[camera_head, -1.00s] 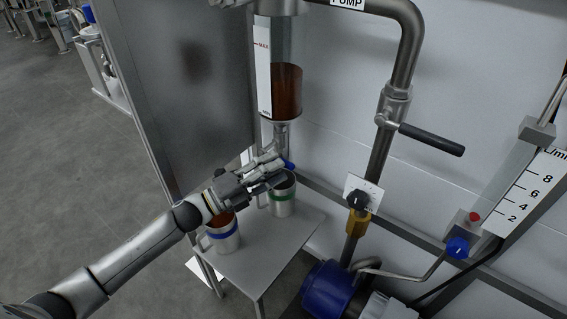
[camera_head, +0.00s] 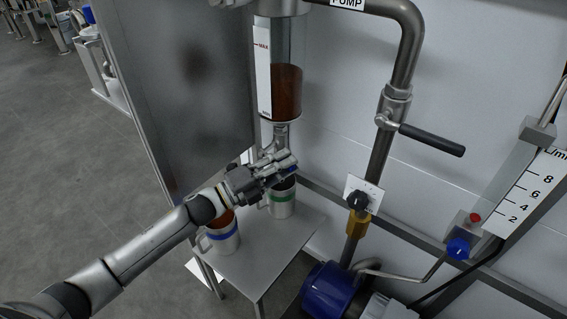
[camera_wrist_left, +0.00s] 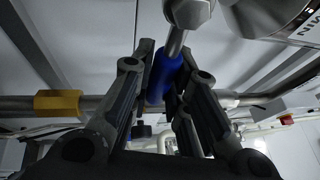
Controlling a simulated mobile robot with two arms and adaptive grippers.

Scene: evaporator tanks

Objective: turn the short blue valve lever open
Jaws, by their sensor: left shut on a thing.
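The short blue valve lever (camera_wrist_left: 163,76) sits between the two fingers of my left gripper (camera_wrist_left: 160,95) in the left wrist view. Its metal shank runs up to a valve nut (camera_wrist_left: 189,12). In the head view my left gripper (camera_head: 284,166) is at the valve below the sight tube (camera_head: 288,92), which holds brown liquid. Only a bit of blue shows at the fingertips there; the gripper hides the rest of the lever. The left gripper is shut on the lever. My right gripper is not in view.
A green-banded metal mug (camera_head: 283,199) stands under the valve on a small metal table (camera_head: 265,246). A blue-banded mug (camera_head: 222,234) with brown liquid stands close below my arm. A pipe with a black-handled lever (camera_head: 432,139) and a blue pump (camera_head: 329,288) are to the right.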

